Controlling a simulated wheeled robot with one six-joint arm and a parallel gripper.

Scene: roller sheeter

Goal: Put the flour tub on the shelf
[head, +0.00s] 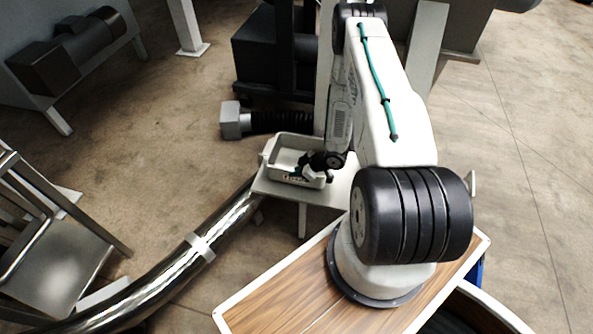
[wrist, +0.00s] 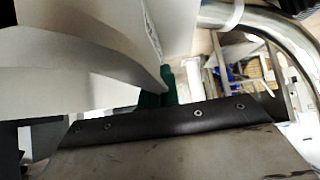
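The flour tub (head: 279,161) is a pale, open, box-shaped tub with green marking on its near side. In the head view it is at the left part of a small pale shelf (head: 262,187); I cannot tell if it rests on it or hangs just above. My gripper (head: 308,168) is at the tub's right end, with a dark green part over its rim. In the wrist view a large white surface, likely the tub (wrist: 70,65), fills the upper left, close to my gripper's green part (wrist: 163,88). The fingertips are mostly hidden, so their grip is unclear.
A shiny metal pipe (head: 170,268) runs up to the shelf from the lower left. A black hose with a grey block end (head: 236,120) lies behind the tub. A metal chair-like frame (head: 60,255) stands at left.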

